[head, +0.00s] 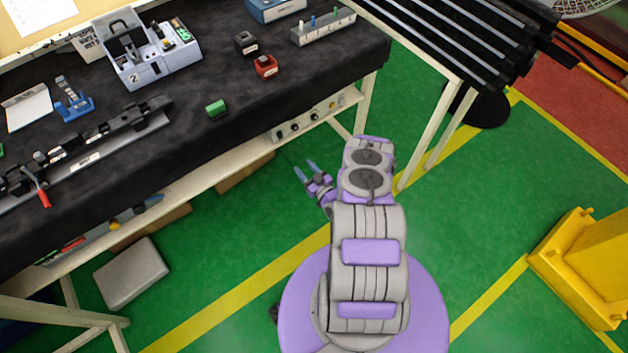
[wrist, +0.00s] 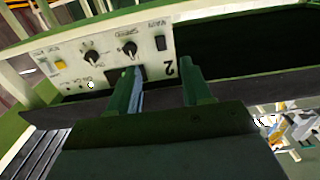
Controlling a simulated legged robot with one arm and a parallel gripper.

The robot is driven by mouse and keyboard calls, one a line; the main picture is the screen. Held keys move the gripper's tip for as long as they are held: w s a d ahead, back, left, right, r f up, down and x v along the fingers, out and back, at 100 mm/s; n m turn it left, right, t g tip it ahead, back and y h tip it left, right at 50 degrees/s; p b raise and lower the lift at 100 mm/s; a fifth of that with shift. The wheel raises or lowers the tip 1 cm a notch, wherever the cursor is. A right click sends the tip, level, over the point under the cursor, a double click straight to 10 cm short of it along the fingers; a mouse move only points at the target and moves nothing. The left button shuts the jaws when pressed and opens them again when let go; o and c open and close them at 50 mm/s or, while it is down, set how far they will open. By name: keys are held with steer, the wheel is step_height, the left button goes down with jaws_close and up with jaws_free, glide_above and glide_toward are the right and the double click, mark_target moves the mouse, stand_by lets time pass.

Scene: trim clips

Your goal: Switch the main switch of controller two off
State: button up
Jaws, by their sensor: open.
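The controller two panel (wrist: 108,62) is a pale plate that appears upside down in the wrist view, with a "2" at its right end. Its main switch (wrist: 160,43) is a small black switch beside the "MAIN" label; I cannot tell its position. In the head view, a pale panel with knobs (head: 310,120) sits under the table's front edge. My gripper (head: 306,168) is open and empty, in front of and below that edge. In the wrist view, my gripper's fingers (wrist: 163,80) are apart, and the left one covers part of a dark rectangle on the panel.
The panel also has a speed knob (wrist: 129,48), another knob (wrist: 92,57) and a yellow button (wrist: 60,65). The black-covered table (head: 310,80) carries a grey unit marked 2 (head: 165,70) and small blocks. Green floor (head: 450,220) is clear right of my arm.

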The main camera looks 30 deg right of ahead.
steer(key=shift+s+f+b, duration=0.2)
steer(key=shift+s+b, duration=0.2)
steer(key=shift+s, duration=0.9)
steer(key=shift+s+f+b, duration=0.15)
steer(key=shift+s+b, duration=0.25)
steer(key=shift+s, duration=0.9)
steer(key=shift+d, duration=0.1)
steer(key=s+b, duration=0.2)
steer(key=s, duration=1.5)
steer(key=shift+s+d+b, duration=0.15)
steer(key=shift+d+b, duration=0.15)
steer(key=shift+b, duration=0.1)
steer(key=shift+r, duration=0.1)
